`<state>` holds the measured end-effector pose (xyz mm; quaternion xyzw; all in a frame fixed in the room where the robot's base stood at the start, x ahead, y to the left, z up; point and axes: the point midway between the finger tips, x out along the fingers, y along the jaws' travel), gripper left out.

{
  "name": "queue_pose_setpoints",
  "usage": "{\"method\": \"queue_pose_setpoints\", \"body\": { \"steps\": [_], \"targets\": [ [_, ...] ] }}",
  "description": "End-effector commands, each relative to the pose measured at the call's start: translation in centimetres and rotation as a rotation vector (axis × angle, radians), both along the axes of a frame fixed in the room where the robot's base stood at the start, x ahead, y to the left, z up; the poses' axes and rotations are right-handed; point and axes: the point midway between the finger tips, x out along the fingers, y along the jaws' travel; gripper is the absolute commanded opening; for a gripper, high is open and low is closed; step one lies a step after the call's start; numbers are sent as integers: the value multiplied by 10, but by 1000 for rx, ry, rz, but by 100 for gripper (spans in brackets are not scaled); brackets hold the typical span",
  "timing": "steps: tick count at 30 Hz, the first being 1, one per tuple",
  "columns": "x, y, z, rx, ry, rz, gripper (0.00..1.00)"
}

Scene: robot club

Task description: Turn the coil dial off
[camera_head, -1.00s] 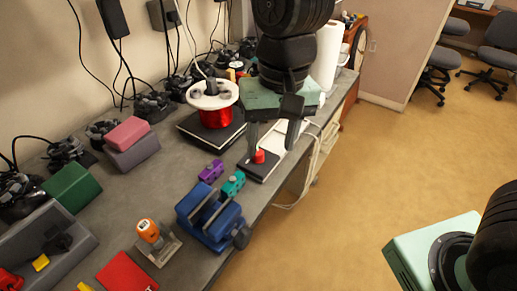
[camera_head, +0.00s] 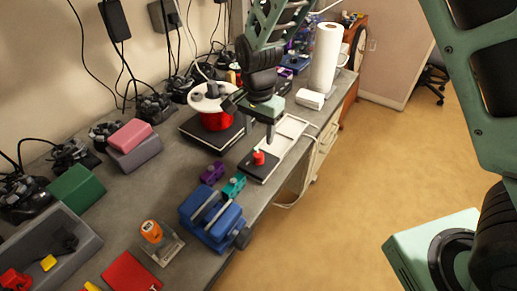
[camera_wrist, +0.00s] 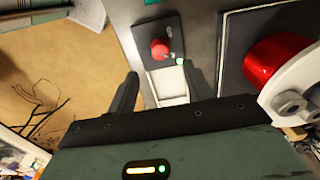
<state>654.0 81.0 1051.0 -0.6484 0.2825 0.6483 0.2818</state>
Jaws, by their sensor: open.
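The dial is a small red knob (camera_head: 258,157) on a flat black base (camera_head: 252,167) near the bench's front edge. In the wrist view the knob (camera_wrist: 160,50) stands beyond my fingertips, with a lit green light (camera_wrist: 180,61) beside it. My gripper (camera_head: 252,122) hangs above the bench between the dial and the coil, open and empty. Its fingers (camera_wrist: 160,85) are apart and do not touch the knob. The coil is a red wire spool with a white top (camera_head: 212,98) on a black base, behind and left of the dial. I cannot tell the knob's angle.
A white tray (camera_head: 291,127) lies just beyond the dial. A blue vise (camera_head: 212,220), a teal block (camera_head: 234,184) and a purple block (camera_head: 212,172) stand on the near side. A paper towel roll (camera_head: 325,58) stands farther back.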

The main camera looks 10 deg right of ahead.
Motion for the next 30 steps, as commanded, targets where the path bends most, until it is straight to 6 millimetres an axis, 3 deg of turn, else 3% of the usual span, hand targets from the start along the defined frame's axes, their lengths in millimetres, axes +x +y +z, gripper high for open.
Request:
{"method": "queue_pose_setpoints", "body": {
  "steps": [6, 12, 25, 26, 30],
  "targets": [
    [-1, -1, -44, -2, 5, -2, 51],
    [0, 0, -71, -1, 2, -1, 51],
    [0, 0, -82, 1, -1, 0, 51],
    [0, 0, -82, 1, -1, 0, 48],
    [0, 0, -82, 1, -1, 0, 9]
  ]
}}
